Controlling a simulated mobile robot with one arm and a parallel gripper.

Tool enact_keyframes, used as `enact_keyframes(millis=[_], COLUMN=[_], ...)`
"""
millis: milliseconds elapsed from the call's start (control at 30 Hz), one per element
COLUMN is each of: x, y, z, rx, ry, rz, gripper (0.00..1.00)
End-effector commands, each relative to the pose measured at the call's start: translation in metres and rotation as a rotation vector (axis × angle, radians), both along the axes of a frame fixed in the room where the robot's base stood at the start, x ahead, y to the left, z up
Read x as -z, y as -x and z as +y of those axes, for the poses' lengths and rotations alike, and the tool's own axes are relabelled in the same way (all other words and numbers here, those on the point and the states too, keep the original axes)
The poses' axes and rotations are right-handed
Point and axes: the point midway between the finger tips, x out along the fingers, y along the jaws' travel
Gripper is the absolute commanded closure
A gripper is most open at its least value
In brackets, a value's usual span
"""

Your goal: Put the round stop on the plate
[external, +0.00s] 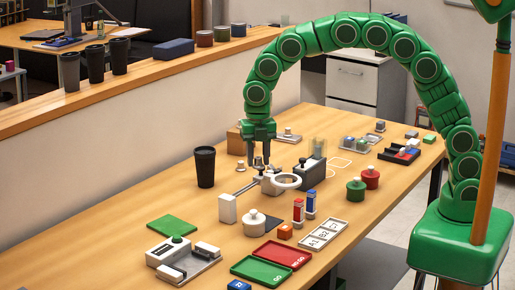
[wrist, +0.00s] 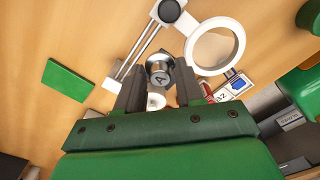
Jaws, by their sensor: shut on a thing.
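My gripper (external: 259,164) is low over the middle of the table, beside the magnifier stand. In the wrist view its two dark fingers (wrist: 160,78) are on either side of a grey round metal piece marked "A" (wrist: 159,73), which looks like the round stop. The fingers are shut on it. In the external view the piece (external: 258,161) is small and partly hidden by the fingers. A flat green plate (external: 172,226) lies bare on the table at the front left; it also shows in the wrist view (wrist: 68,88). I cannot tell whether this is the plate named in the task.
The magnifier ring (external: 285,181) and its rod are close by my gripper. A black cup (external: 205,167) stands to the left. A white round pot (external: 254,223), red tray (external: 283,255) and green tray (external: 262,271) are in front. The table between cup and green plate is clear.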

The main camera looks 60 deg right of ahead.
Motion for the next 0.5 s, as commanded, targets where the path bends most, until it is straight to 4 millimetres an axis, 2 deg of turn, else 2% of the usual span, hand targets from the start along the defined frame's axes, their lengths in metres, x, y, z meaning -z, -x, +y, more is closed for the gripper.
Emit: enact_keyframes(millis=[300,500], x=[-0.009,-0.01], y=[0.004,0.014], z=[0.086,0.123], rx=[0.029,0.034], ry=[0.001,-0.002], rz=[-0.006,-0.002], gripper=[0.95,0.95])
